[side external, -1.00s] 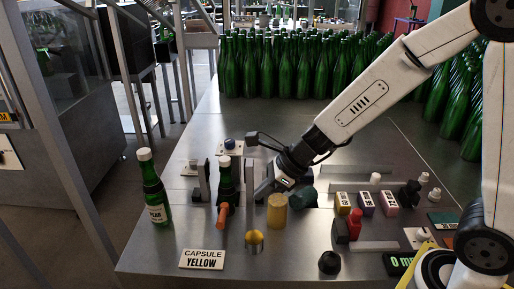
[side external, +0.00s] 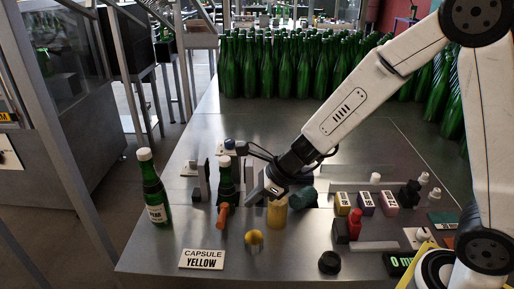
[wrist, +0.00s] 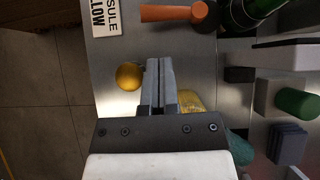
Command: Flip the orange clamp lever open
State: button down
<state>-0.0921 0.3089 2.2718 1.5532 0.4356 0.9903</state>
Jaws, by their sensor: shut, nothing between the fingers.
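The orange clamp lever (side external: 222,215) stands at the front of the clamp fixture, below the green bottle (side external: 226,186) held there. In the wrist view the lever (wrist: 174,13) lies across the top, with its rounded end at the right beside the bottle. My gripper (side external: 259,193) is shut and empty, to the right of the lever and apart from it. In the wrist view my gripper's fingers (wrist: 159,68) are together and point up toward the lever, with a gap of bare metal between.
A yellow ball-topped piece (side external: 254,238) and a yellow cylinder (side external: 277,213) stand close to my gripper. A loose green bottle (side external: 154,193) stands at left. A "CAPSULE YELLOW" sign (side external: 202,259) lies in front. Coloured boxes (side external: 366,204) stand at right.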

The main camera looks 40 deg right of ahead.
aim_at(223, 215)
jog(key=shift+x, duration=3.45)
